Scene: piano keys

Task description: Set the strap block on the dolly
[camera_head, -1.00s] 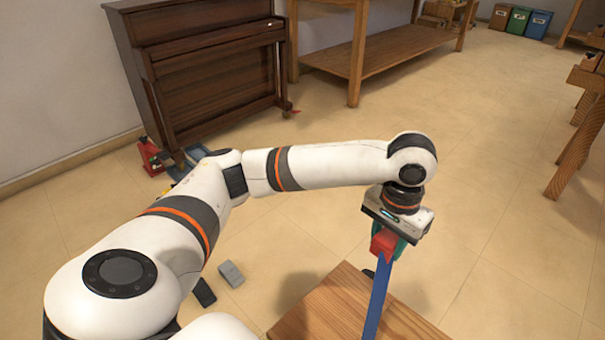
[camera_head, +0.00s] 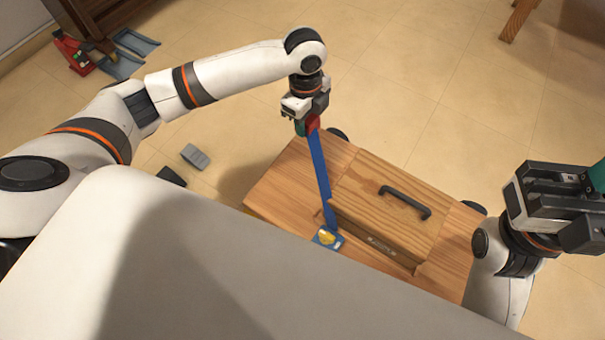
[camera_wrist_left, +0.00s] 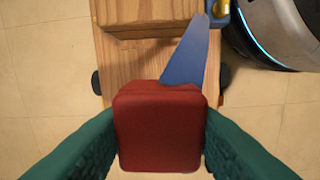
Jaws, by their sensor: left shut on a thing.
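The dolly (camera_head: 272,188) is a low wooden platform with dark wheels. My left gripper (camera_head: 308,125) is shut on a red block, which shows in the left wrist view (camera_wrist_left: 160,128) between its green fingers. A blue strap (camera_head: 320,165) runs from the red block down to a blue fitting (camera_head: 327,238) with a yellow part on the dolly. The red block is held up near the dolly's far edge, apart from its top. My right gripper (camera_head: 596,178) is at the right edge, away from the dolly; its fingertips are mostly out of frame.
A wooden case (camera_head: 385,205) with a black handle lies on the dolly beside the strap. A grey block (camera_head: 195,156) and a dark block (camera_head: 172,176) lie on the floor to the left. A red object (camera_head: 73,52) stands by the piano. Floor beyond the dolly is clear.

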